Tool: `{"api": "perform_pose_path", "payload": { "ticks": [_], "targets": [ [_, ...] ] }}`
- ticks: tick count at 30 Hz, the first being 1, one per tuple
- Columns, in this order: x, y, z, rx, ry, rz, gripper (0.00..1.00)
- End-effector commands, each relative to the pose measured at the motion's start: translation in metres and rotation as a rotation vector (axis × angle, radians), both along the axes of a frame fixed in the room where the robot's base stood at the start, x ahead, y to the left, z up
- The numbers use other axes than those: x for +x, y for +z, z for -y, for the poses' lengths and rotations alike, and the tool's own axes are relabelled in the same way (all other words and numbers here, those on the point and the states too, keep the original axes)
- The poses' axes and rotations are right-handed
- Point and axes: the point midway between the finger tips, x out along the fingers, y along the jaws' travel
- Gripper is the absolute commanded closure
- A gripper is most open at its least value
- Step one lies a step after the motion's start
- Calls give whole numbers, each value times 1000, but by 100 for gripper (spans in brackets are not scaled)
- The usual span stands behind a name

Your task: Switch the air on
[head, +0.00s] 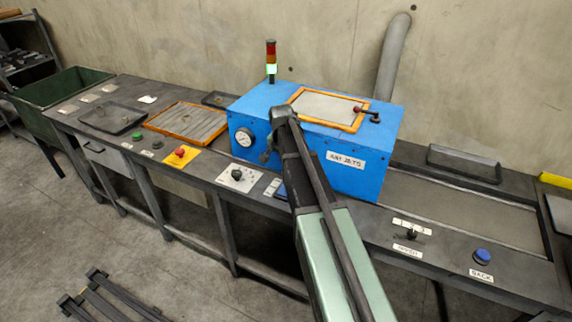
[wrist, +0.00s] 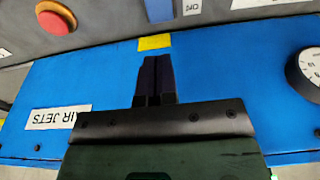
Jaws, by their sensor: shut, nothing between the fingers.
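My gripper (wrist: 154,62) is shut and empty in the wrist view, its fingertips close to a yellow patch (wrist: 154,42) at the blue cabinet's edge. In the head view my gripper (head: 267,156) is in front of the blue cabinet (head: 345,153). A dark blue piece (wrist: 158,10) on the bench front has a white label reading OFF (wrist: 192,7) beside it; it also shows in the head view (head: 283,190). I cannot tell its setting. A red round button (wrist: 56,17) sits nearby; my arm hides it in the head view.
The cabinet carries an AIR JETS label (head: 345,161) and a round gauge (head: 245,137). A black knob (head: 237,174) and a red stop button (head: 180,152) lie left along the bench. A selector (head: 411,235) and a blue BACK button (head: 482,256) lie right.

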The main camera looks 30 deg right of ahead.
Motion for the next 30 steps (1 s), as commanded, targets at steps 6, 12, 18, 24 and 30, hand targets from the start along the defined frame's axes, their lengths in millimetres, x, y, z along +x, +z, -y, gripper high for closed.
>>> {"api": "perform_pose_path", "payload": {
  "ticks": [6, 12, 18, 24, 30],
  "targets": [
    [5, -59, 6, 0, 0, 0, 100],
    [9, -101, 11, 0, 0, 0, 100],
    [11, -117, 14, 0, 0, 0, 100],
    [11, -115, 14, 0, 0, 0, 100],
    [15, -121, 17, 37, -1, -28, 100]
  ]
}}
